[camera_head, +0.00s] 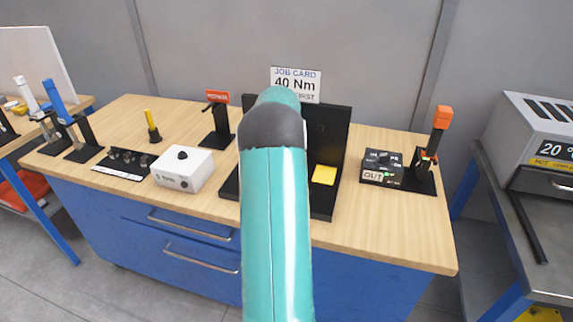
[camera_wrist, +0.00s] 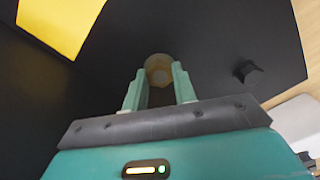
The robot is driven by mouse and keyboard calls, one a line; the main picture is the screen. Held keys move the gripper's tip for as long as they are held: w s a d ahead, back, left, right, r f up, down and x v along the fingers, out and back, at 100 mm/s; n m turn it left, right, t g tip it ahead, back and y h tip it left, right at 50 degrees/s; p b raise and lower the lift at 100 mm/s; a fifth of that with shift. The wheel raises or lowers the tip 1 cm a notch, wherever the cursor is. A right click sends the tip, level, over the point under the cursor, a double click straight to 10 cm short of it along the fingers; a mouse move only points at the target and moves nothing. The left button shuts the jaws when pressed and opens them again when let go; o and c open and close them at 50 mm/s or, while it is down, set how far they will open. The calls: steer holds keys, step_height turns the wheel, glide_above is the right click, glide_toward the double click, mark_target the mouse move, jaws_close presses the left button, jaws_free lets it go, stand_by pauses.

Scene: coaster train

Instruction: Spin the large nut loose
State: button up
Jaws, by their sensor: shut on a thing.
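In the wrist view my gripper (camera_wrist: 159,80) has its two green fingers on either side of a round, tan-brass piece (camera_wrist: 158,66), which looks like the large nut. The fingers are shut on its sides. The nut sits against a black panel (camera_wrist: 200,30); its threads and the far side of the grip are hidden. In the head view my teal arm covers the gripper and the nut, in front of the black stand (camera_head: 335,130) on the wooden bench.
A black knob (camera_wrist: 247,72) stands out close right of my fingers. A yellow square (camera_head: 324,174) lies on the stand's base. A job card reading 40 Nm (camera_head: 296,83) is behind. A white box (camera_head: 183,168) and an orange-handled tool (camera_head: 438,135) flank the stand on the bench (camera_head: 395,225).

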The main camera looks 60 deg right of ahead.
steer(key=shift+f+n, duration=0.1)
steer(key=shift+n, duration=0.2)
steer(key=o, duration=1)
step_height(320, 180, up, 14)
stand_by(0.3)
